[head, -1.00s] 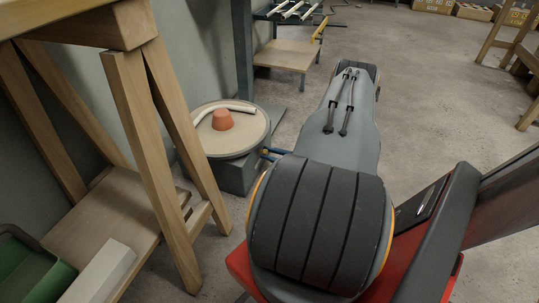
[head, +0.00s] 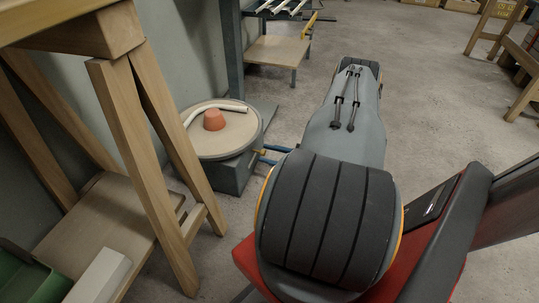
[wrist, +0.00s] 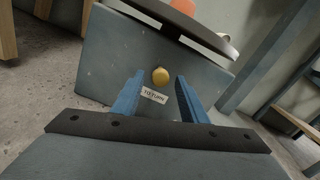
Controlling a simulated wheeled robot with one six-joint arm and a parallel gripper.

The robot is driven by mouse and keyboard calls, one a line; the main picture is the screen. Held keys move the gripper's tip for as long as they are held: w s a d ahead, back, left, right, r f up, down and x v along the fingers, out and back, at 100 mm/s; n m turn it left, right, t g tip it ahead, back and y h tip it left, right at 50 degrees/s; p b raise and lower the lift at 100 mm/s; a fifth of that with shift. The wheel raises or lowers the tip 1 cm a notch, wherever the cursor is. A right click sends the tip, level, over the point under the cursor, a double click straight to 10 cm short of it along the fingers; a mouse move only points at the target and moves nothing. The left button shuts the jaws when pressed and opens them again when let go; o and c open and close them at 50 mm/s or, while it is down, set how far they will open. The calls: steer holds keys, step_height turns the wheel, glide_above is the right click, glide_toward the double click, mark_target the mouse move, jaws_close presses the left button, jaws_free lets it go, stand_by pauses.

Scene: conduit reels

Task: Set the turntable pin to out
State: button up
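The turntable (head: 240,138) is a round pale disc on a grey base (head: 232,176), left of my arm in the head view. The turntable pin shows as a round yellow knob (wrist: 160,75) on the base's side face in the wrist view. A small white label (wrist: 154,95) with dark print sits just below it. My gripper (wrist: 158,88) has its two blue fingers apart, one on each side of the label and pointing towards the knob. Nothing is between the fingers, and I cannot tell whether their tips reach the knob. In the head view the blue fingers (head: 274,154) are beside the base.
An orange cup-like piece (head: 214,120) and a curved white pipe (head: 205,109) lie on the disc. A wooden trestle (head: 150,150) stands close on the left. A low wooden-topped stand (head: 277,50) is behind the turntable. Open concrete floor (head: 430,100) lies to the right.

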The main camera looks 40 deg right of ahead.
steer(key=p+v, duration=0.2)
steer(key=v, duration=0.5)
steer(key=shift+s+d, duration=0.15)
steer(key=shift+s, duration=0.25)
stand_by(0.3)
